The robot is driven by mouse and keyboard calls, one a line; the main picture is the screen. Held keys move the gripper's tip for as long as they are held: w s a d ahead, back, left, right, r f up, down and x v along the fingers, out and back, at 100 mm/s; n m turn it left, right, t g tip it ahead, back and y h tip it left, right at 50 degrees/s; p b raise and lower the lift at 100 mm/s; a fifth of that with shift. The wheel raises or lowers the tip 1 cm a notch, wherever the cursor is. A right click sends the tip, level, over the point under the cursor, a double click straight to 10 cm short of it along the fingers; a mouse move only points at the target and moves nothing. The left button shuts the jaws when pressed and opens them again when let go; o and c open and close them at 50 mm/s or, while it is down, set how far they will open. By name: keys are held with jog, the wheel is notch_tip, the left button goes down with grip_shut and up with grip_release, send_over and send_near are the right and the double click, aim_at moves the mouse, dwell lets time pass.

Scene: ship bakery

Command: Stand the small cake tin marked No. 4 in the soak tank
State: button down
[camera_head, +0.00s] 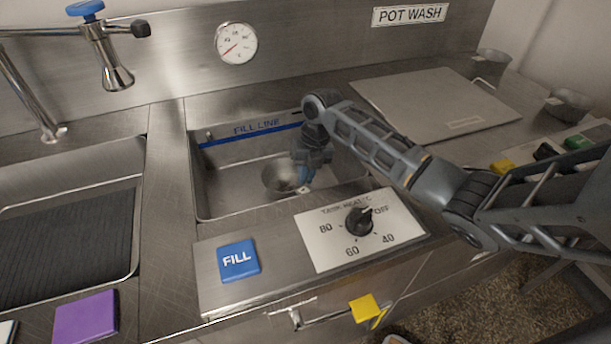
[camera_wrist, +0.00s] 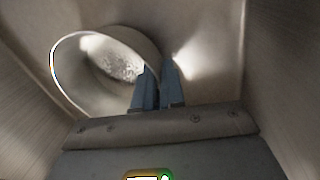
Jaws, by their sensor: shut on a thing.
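My gripper (camera_head: 306,172) reaches down into the soak tank (camera_head: 225,169), a steel basin with a blue fill line. It is shut on the rim of a small round metal cake tin (camera_head: 274,178). The tin is low in the tank. In the wrist view the tin (camera_wrist: 68,82) is left of the blue fingertips (camera_wrist: 158,86), its open mouth in view. I cannot tell whether it touches the tank floor. No number is readable on the tin. I see no clear water surface in the tank.
A blue FILL button (camera_head: 238,261) and a heat dial (camera_head: 360,221) pointing near OFF are on the tank's front ledge. A flat steel lid (camera_head: 435,105) lies to the right, with metal tins (camera_head: 568,104) beyond. A sink with a tap (camera_head: 112,70) is to the left.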

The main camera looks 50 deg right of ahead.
jog(key=shift+f, duration=0.45)
jog(key=c, duration=1.2)
grip_release()
jog(key=shift+r, duration=0.1)
jog(key=r, duration=0.4)
jog(key=s+d+r+b, duration=0.1)
jog(key=r, duration=0.6)
jog(key=shift+s+d+r, duration=0.2)
jog(key=shift+s+r, duration=0.05)
jog(key=shift+r, duration=0.1)
